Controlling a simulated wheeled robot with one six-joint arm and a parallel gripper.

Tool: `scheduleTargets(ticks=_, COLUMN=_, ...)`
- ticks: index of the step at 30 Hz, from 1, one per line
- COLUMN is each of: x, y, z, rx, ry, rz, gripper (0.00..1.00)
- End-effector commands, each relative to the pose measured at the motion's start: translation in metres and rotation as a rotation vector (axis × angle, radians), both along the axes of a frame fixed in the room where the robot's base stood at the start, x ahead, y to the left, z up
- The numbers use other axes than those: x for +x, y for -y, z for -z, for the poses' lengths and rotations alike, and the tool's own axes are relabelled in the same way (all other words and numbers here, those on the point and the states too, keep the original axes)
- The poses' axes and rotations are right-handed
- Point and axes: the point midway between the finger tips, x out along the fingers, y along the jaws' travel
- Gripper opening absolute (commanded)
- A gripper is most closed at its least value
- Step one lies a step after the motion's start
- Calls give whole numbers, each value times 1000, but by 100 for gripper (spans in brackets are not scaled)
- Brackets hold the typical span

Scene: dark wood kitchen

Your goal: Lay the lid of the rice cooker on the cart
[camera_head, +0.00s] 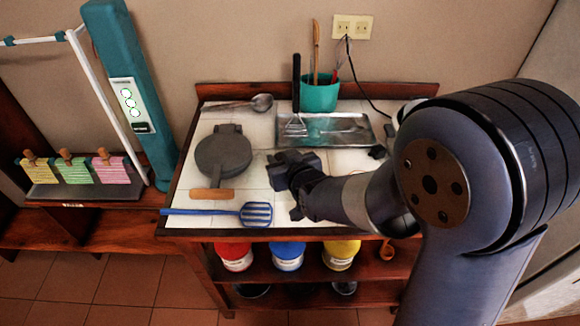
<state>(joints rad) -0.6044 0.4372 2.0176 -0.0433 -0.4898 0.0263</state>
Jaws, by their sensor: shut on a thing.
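The cart (260,190) has a white tiled top with a dark wood frame and stands against the wall. My gripper (285,172) reaches in from the right, low over the middle of the cart top. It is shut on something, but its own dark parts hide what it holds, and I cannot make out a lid. A pale rounded piece (402,112) shows behind my arm at the cart's back right; I cannot tell whether it is the rice cooker, since my arm hides most of that corner.
A dark grey round press (222,155) lies left of my gripper. A blue spatula (255,213) lies at the front edge, a metal tray (345,127) and teal utensil cup (319,95) at the back. A cord hangs from the wall outlet (352,27). Bare tiles show around my gripper.

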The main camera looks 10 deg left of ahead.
Motion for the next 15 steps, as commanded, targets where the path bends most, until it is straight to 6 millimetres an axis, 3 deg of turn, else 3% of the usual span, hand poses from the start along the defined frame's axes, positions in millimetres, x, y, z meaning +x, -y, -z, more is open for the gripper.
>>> scheduleTargets(ticks=15, x=0, y=0, z=50, rx=-1, ry=-1, rz=0, gripper=0)
